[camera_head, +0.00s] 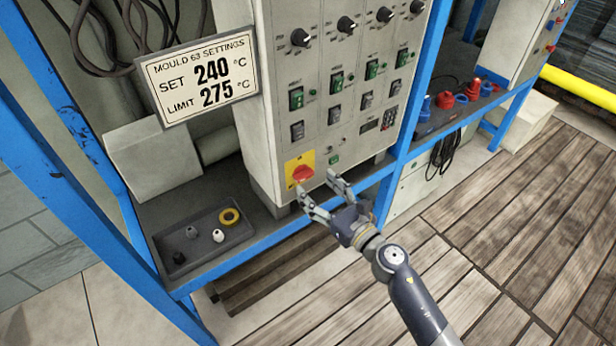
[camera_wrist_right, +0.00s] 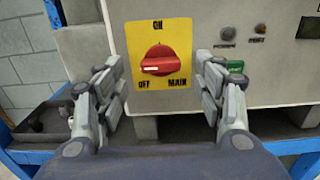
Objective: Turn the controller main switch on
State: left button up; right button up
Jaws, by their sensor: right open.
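The main switch is a red rotary knob (camera_head: 303,173) on a yellow plate (camera_head: 292,166) at the lower left of the grey controller panel (camera_head: 330,115). In the right wrist view the knob (camera_wrist_right: 160,60) has its grip lying horizontal, with a white mark at its left end. The plate reads ON at the top, OFF at the lower left and MAIN at the lower right. My right gripper (camera_head: 317,185) is open and empty in front of the switch, its fingers spread to either side of the knob. I see no contact with the knob. My left gripper is not in view.
Green switches and black knobs fill the panel above. A settings sign (camera_head: 199,80) hangs at its left. A dark tray (camera_head: 205,260) holding a yellow ring and small caps sits on the blue-framed shelf. Red and blue fittings (camera_head: 446,98) stand at right. Wooden floor at right is clear.

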aim_at(306, 177)
jog(key=x, duration=0.4)
jog(key=shift+w+a, duration=0.15)
jog(key=shift+w, duration=0.15)
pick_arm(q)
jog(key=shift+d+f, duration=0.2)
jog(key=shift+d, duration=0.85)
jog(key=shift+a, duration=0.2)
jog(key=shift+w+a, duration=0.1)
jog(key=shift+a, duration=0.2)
pick_arm(e)
jog(key=c, duration=1.1)
